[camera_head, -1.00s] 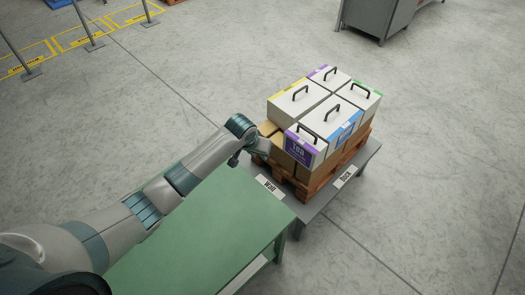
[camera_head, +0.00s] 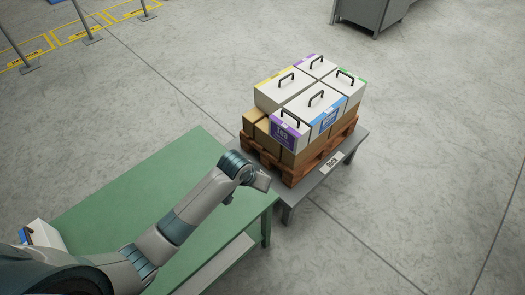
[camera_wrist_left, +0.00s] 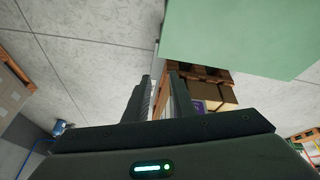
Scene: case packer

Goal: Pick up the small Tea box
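The small box with a purple label (camera_head: 283,135), which appears to read TEA, stands at the front left corner of a group of white handled boxes on a pallet (camera_head: 310,165). A black handle is on its top. My left gripper (camera_head: 263,181) is in front of the pallet, near the right end of the green table, apart from the box. In the left wrist view its two fingers (camera_wrist_left: 161,82) stand apart with nothing between them. A purple label (camera_wrist_left: 212,104) shows beyond the right finger there. My right gripper is not in view.
Boxes with yellow (camera_head: 278,90), blue (camera_head: 320,108) and green (camera_head: 345,86) labels crowd the Tea box. Brown cartons (camera_head: 262,131) lie below, on a grey stand (camera_head: 345,158). The green table (camera_head: 125,200) holds a white box (camera_head: 42,234) at its left.

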